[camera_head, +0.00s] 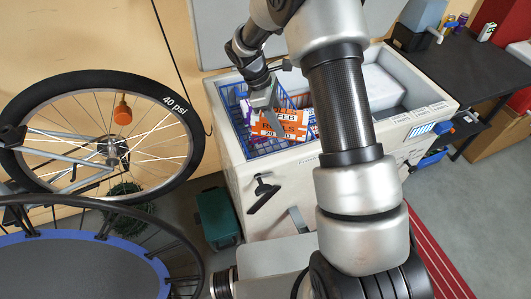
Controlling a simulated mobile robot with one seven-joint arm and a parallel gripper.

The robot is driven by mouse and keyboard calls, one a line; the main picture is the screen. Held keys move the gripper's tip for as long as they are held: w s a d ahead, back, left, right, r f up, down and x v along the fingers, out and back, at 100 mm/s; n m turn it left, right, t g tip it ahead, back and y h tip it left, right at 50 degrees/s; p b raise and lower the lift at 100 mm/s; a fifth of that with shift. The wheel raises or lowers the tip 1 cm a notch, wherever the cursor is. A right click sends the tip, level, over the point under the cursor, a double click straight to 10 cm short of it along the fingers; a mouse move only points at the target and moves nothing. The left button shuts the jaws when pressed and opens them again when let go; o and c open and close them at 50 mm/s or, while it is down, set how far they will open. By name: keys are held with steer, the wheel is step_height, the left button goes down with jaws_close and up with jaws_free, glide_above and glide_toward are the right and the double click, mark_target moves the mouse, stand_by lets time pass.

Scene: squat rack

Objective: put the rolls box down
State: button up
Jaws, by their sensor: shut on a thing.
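The rolls box (291,124) is orange and white with printed lettering. It is in the open white chest freezer, within or over the blue wire basket (241,137) at the left end. My gripper (265,105) points down at the box's left part and is shut on it. The fingertips are small and partly hidden. I cannot tell whether the box touches what lies under it. My arm hides the middle of the freezer.
The white chest freezer (270,193) has its lid raised behind. A bicycle wheel (165,145) and a trampoline (80,268) stand at the left. A green bin (218,218) is on the floor. A dark table (468,68) stands at the right.

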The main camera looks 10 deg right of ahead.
steer(key=w+f+n+t+b, duration=0.1)
steer(key=f+n+b, duration=0.1)
steer(key=f, duration=0.3)
steer(key=w+f+n+b, duration=0.2)
steer(key=f+b, duration=0.1)
steer(key=f, duration=0.1)
steer(key=w+f+n+t+b, duration=0.1)
steer(key=f+n+b, duration=0.1)
steer(key=f, duration=0.3)
steer(key=shift+w+a+f+t, duration=0.3)
steer(key=shift+w, duration=0.1)
steer(key=shift+f, duration=0.15)
steer(key=o, duration=1.3)
